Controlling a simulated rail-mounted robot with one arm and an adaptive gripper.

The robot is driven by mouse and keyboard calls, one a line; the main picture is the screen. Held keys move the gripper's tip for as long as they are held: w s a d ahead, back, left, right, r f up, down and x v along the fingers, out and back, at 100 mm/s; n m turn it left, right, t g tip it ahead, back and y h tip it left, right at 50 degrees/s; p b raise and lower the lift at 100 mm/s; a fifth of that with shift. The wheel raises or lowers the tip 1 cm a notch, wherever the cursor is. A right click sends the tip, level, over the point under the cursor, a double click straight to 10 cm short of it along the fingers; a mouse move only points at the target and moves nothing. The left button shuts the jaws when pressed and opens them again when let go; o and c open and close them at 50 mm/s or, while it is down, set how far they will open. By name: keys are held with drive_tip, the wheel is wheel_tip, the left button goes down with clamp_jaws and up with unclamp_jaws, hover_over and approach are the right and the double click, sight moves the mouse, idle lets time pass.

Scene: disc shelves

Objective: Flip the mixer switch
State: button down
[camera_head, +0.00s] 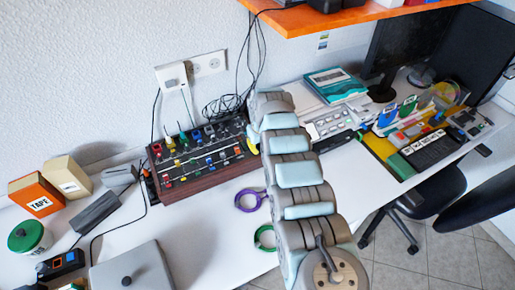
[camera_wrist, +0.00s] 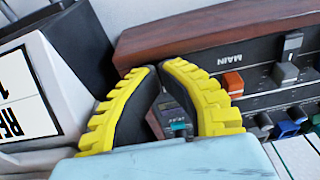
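The mixer (camera_head: 165,180) is a black panel of coloured knobs with a reddish-brown wooden side, on the white desk at the left. In the wrist view its wooden side (camera_wrist: 200,38) and a panel edge marked MAIN show close up, with an orange-red button (camera_wrist: 233,83) and a grey lever-like control (camera_wrist: 291,48). I cannot tell which control is the switch. My gripper (camera_wrist: 159,68) has yellow ribbed fingers, its tips nearly together with nothing seen held. It is close to the mixer, in front of its wooden side in the picture. My arm mostly hides it in the head view.
A white box with black lettering (camera_wrist: 30,90) stands close left of my fingers in the wrist view. Cables (camera_head: 228,103) lie behind the mixer. Purple (camera_head: 248,200) and green rings lie on the desk. An orange shelf (camera_head: 320,20) hangs above.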

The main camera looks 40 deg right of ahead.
drive_tip(key=shift+r, duration=0.1)
drive_tip(key=shift+r+p, duration=3.45)
drive_tip(key=shift+p, duration=0.25)
drive_tip(key=shift+s, duration=0.1)
